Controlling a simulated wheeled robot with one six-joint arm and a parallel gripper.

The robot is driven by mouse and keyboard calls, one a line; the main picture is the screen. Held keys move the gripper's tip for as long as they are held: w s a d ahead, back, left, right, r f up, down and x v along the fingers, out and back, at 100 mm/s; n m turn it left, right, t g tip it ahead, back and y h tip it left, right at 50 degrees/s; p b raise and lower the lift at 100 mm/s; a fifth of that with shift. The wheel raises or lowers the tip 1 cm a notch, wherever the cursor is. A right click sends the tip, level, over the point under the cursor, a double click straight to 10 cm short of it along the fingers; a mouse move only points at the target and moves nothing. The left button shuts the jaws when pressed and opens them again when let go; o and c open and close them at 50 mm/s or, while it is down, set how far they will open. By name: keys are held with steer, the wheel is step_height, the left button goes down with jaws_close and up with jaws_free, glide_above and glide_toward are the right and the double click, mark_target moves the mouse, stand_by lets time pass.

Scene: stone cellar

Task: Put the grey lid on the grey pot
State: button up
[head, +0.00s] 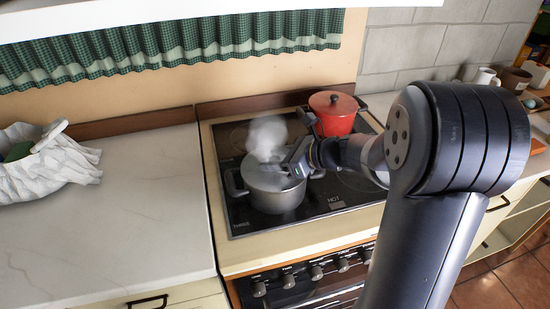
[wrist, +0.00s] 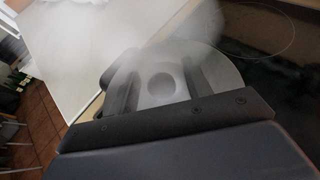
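The grey pot (head: 277,201) stands on the front left of the hob, with side handles and steam around its top. The grey lid (head: 262,178) appears to lie level over the pot's mouth; steam blurs the rim, so I cannot tell how it is seated. In the wrist view the lid (wrist: 220,75) is a pale disc with a dark round knob (wrist: 161,86). My gripper (head: 288,162) is just above the lid, coming from the right. In the wrist view its fingers (wrist: 161,88) are apart on either side of the knob, with gaps showing.
A red lidded pot (head: 334,113) stands behind and right on the hob (head: 338,190). A white cloth-lined basket (head: 50,168) is on the left worktop (head: 120,225), which is otherwise clear. A white mug (head: 485,78) and brown containers stand far right.

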steer(key=shift+o, duration=0.2)
steer(key=v, duration=1)
steer(key=shift+d, duration=0.35)
steer(key=shift+s+a+r, duration=0.1)
steer(key=x, duration=1)
steer(key=shift+s, duration=0.1)
steer(key=r, duration=0.1)
steer(key=p, duration=0.1)
steer(key=r+p, duration=0.1)
steer(key=shift+w+a+r, duration=0.2)
steer(key=shift+a+r, duration=0.05)
steer(key=shift+r, duration=0.1)
steer(key=shift+r+p, duration=0.5)
steer(key=shift+p, duration=0.15)
